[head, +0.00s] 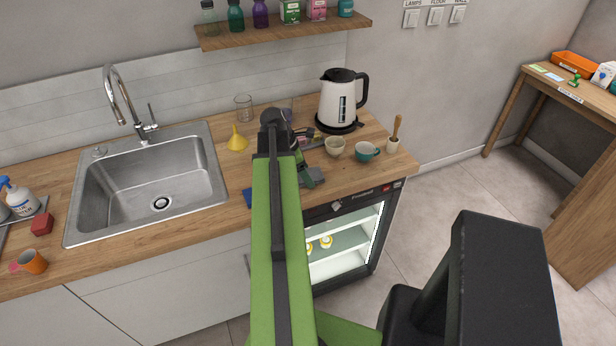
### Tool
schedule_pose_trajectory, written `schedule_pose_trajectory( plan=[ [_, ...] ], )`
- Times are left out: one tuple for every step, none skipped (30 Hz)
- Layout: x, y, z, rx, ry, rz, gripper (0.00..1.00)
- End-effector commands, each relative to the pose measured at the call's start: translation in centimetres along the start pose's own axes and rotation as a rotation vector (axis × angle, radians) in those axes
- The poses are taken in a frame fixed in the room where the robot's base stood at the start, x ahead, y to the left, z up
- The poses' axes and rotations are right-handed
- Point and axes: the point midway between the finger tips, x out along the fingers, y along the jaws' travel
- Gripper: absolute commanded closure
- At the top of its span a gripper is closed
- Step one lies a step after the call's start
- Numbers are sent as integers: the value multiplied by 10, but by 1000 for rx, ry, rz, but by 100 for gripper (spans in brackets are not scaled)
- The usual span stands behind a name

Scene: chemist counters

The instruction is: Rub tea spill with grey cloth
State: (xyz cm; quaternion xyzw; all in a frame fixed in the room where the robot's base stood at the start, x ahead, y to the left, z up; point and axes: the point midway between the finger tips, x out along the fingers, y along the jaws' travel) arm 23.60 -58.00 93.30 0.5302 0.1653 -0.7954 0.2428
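My green arm reaches over the wooden counter between the sink and the kettle. My gripper (307,174) is at its far end, low over the counter and mostly hidden by the arm. I cannot tell whether its fingers are open or shut. A small flat grey patch (316,176) shows just right of it; it may be the grey cloth, but it is too small to be sure. I cannot make out a tea spill; the arm covers part of the counter. A blue edge (247,197) shows left of the arm, near the counter's front edge.
A kettle (339,98), a beige cup (335,147), a teal cup (366,151) and a mortar (393,144) stand right and behind. A yellow funnel (237,141) and glass (244,107) are left. The sink (150,185) lies further left, beside a red block (42,224) and orange cup (34,261).

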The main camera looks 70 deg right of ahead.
Motion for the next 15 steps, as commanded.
schedule_pose_trajectory(
  plan=[
    [1, 7, -1, -1, 2, 4, 60],
    [0, 9, -2, 0, 2, 4, 60],
    [0, 9, -2, 0, 2, 5, 60],
    [0, 9, -2, 0, 2, 5, 60],
    [0, 9, -2, 0, 2, 5, 60],
    [0, 9, -2, 0, 3, 5, 60],
    [0, 10, -2, 0, 3, 6, 60],
    [0, 11, -2, 0, 3, 6, 60],
    [0, 13, -3, 0, 3, 6, 60],
    [0, 15, -3, 0, 3, 6, 60],
    [-1, 18, -3, -1, 3, 6, 60],
    [-1, 22, -4, -1, 3, 7, 60],
    [-2, 25, -4, -1, 3, 7, 60],
    [-2, 29, -4, -1, 3, 7, 60],
    [-2, 33, -5, -1, 3, 7, 60]
  ],
)
